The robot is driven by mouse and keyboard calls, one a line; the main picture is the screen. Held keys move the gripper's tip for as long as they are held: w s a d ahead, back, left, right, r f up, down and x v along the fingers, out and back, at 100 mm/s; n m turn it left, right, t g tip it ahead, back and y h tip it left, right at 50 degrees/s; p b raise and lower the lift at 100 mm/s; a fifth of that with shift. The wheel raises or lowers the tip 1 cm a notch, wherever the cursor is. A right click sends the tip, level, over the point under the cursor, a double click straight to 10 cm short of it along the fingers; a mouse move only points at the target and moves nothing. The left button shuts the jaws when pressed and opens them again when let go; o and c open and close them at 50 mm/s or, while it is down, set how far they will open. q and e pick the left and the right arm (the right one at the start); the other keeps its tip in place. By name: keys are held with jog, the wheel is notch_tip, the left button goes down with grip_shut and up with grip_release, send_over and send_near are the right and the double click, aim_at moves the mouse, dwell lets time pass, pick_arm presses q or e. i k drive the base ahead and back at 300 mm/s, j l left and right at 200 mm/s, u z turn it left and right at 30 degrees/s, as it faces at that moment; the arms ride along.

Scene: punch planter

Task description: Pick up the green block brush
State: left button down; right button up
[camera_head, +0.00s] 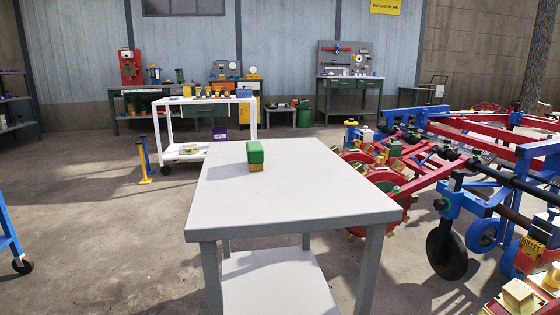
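The green block brush (255,153) stands on the grey table (290,201) in front of me, near the left side of its top and towards the far edge. Its upper part is green and its lower part is tan, resting on the tabletop. Nothing touches it apart from the table. Neither of my grippers shows in the head view.
The rest of the tabletop is bare. A white cart (206,102) with small items stands behind the table. Red and blue farm machinery (440,165) fills the right side close to the table. A blue and yellow post (144,160) stands at left on open floor.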

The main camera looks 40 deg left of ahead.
aim_at(254, 152)
jog(key=u, duration=1.5)
jog(key=j, duration=0.15)
jog(key=i, duration=0.05)
